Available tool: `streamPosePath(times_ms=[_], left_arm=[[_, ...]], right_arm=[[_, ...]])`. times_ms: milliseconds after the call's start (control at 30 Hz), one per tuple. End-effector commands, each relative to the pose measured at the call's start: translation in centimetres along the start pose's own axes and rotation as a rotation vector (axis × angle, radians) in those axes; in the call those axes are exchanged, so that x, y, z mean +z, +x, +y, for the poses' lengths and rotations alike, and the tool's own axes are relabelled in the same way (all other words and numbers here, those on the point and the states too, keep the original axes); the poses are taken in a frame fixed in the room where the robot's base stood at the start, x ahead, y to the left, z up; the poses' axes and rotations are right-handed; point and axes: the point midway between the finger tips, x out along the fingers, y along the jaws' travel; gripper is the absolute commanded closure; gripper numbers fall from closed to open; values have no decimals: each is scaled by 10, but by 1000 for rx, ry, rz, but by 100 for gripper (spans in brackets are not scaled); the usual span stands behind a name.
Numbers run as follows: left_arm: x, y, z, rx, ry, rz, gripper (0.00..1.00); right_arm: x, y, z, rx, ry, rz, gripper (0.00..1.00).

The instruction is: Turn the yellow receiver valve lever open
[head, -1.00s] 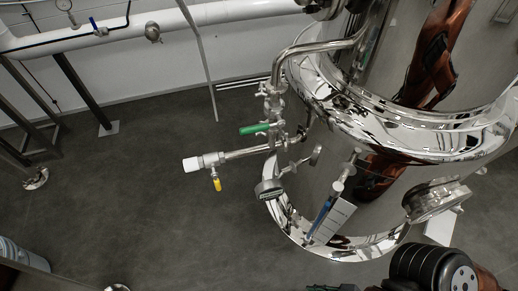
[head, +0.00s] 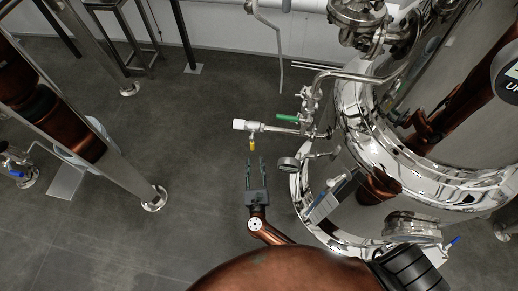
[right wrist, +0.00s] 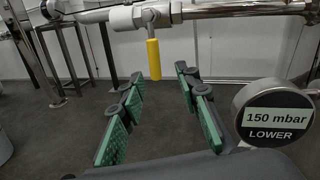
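The yellow receiver valve lever (head: 253,145) hangs down from a valve on a steel side pipe of the tank (head: 360,185). In the right wrist view the yellow lever (right wrist: 153,58) points straight down under the pipe, beyond my fingertips and between their lines. My right gripper (head: 257,162) is just below the lever in the head view, with its fingers pointing at it. In the right wrist view its green-padded fingers (right wrist: 158,80) are spread apart with nothing between them. The lever looks apart from the fingers. My left gripper is not in view.
A gauge (right wrist: 277,115) reading "150 mbar LOWER" stands close to the right of my right fingers. A green lever (head: 287,118) and a white pipe end (head: 239,125) are on the same pipework.

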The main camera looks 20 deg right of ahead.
Motion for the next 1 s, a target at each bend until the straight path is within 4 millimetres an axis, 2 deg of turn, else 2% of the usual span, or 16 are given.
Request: streamPosePath(times_ms=[33, 100, 267, 633, 800, 1000], left_arm=[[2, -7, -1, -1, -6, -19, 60], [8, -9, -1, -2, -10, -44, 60], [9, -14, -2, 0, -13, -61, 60], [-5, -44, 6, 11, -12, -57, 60], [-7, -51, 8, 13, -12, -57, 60], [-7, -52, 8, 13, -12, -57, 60]], right_arm=[[13, 5, 4, -13, 71, 10, 70], [15, 9, 8, -26, 136, 26, 70], [11, 23, 11, -32, 173, 39, 70], [7, 76, 9, -30, 167, 39, 70], [8, 85, 8, -30, 166, 39, 70], [9, 86, 8, -30, 167, 39, 70]])
